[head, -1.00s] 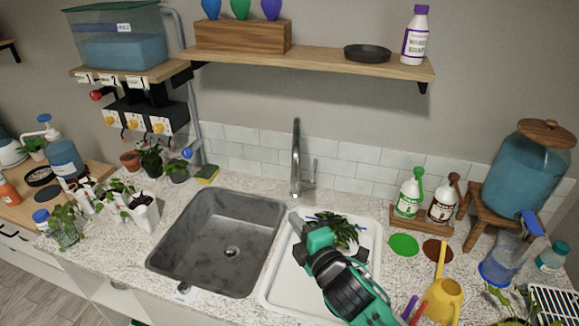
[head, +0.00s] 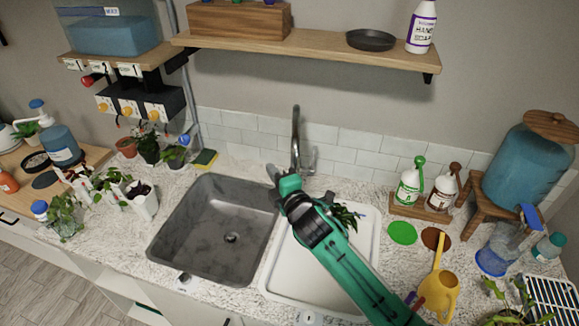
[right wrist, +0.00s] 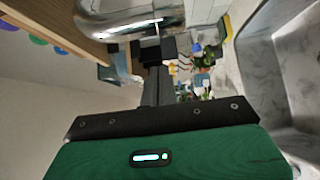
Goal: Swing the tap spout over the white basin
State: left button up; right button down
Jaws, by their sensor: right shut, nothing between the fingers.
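The chrome tap (head: 296,140) stands at the wall behind the two basins, near the line between them. Its spout is seen nearly end-on, so I cannot tell exactly which basin it points to. The white basin (head: 297,292) is on the right. My right gripper (head: 276,174) is shut and empty, just left of the tap's lower part. In the right wrist view the chrome spout (right wrist: 130,22) curves close by my shut fingers (right wrist: 155,50); I cannot tell whether they touch. My right forearm hides part of the white basin. My left gripper is not in view.
The grey basin (head: 190,240) is empty, left of the white one. A leafy plant (head: 349,214) shows in the white basin beside my arm. A shelf (head: 300,56) overhangs behind. Two pump bottles (head: 410,185) stand right; a yellow watering can (head: 440,290) is near my forearm.

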aim_at(296, 154)
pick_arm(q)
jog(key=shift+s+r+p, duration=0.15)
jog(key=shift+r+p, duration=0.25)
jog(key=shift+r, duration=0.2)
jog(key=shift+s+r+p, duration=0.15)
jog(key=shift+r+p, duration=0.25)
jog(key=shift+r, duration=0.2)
pick_arm(e)
jog(key=d, duration=0.4)
jog(key=shift+w, duration=0.1)
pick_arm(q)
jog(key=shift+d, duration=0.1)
pick_arm(e)
jog(key=shift+w, duration=0.1)
